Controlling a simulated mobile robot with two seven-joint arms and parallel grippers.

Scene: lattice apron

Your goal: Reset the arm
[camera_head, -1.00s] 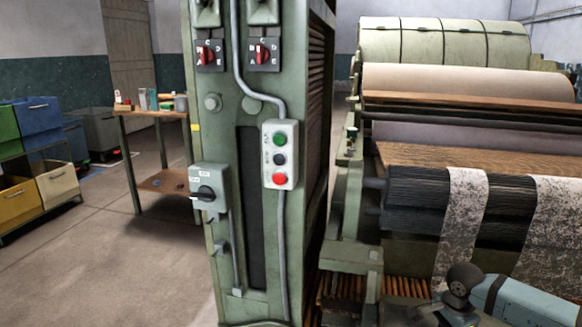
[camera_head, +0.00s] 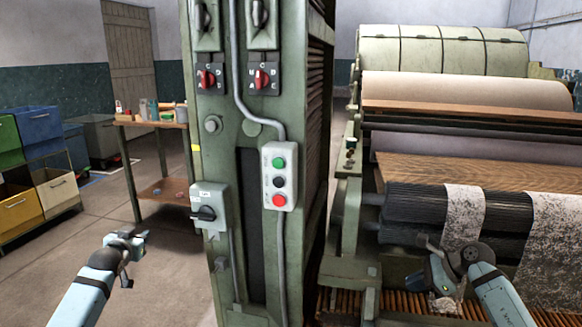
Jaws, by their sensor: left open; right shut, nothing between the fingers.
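My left arm comes in at the lower left of the head view, its light-blue link rising from the bottom edge. My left gripper (camera_head: 126,241) is at the end of it, open and empty, in front of the bare floor and left of the green machine column. My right arm is at the lower right, with a light-blue link and a dark round joint. My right gripper (camera_head: 427,270) is shut with nothing in it, in front of the lower part of the roller machine. Its fingertips are small and hard to make out.
The roller machine (camera_head: 420,205) fills the right. A small table (camera_head: 150,124) and bins (camera_head: 56,190) are at the left.

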